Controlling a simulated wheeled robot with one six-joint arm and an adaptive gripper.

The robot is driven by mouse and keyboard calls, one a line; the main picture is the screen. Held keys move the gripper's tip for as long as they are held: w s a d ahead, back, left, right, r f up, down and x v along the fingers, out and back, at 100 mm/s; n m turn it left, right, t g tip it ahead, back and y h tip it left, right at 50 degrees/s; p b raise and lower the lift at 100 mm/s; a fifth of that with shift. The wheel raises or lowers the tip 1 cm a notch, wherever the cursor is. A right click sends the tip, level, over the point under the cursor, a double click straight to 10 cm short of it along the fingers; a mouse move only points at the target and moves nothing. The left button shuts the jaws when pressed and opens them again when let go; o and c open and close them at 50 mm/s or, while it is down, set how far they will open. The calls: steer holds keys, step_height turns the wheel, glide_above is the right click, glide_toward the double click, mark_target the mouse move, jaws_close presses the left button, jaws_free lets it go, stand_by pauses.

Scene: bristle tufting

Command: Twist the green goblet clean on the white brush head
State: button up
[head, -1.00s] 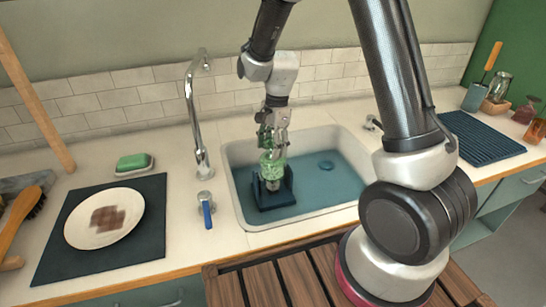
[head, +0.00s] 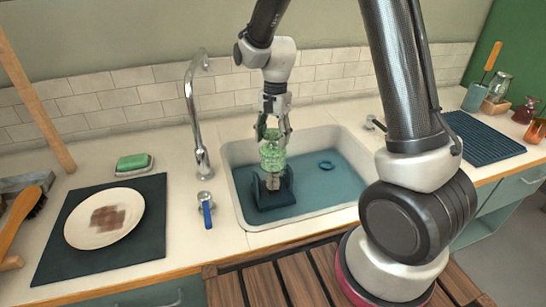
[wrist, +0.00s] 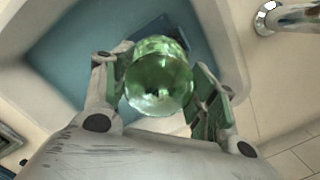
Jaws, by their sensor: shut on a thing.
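The green goblet (head: 272,156) is clear ribbed glass, held mouth down over the sink. My gripper (head: 273,134) is shut on it from above, one finger on each side. In the wrist view the goblet (wrist: 159,77) sits between the two green-padded fingers. The pale brush head (head: 273,183) shows just below the goblet's rim, between the uprights of a dark blue stand (head: 276,201) in the sink. Whether the brush tip is inside the goblet or touching it I cannot tell.
The white sink (head: 236,190) has bluish water and a dark ring-like disc (head: 326,165). The faucet (head: 199,140) and a blue-handled tap (head: 207,208) stand to its left. A soiled plate (head: 130,225) lies on a dark mat. A ribbed drying mat (head: 485,138) is at right.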

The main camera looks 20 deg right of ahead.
steer(key=shift+r, duration=3.3)
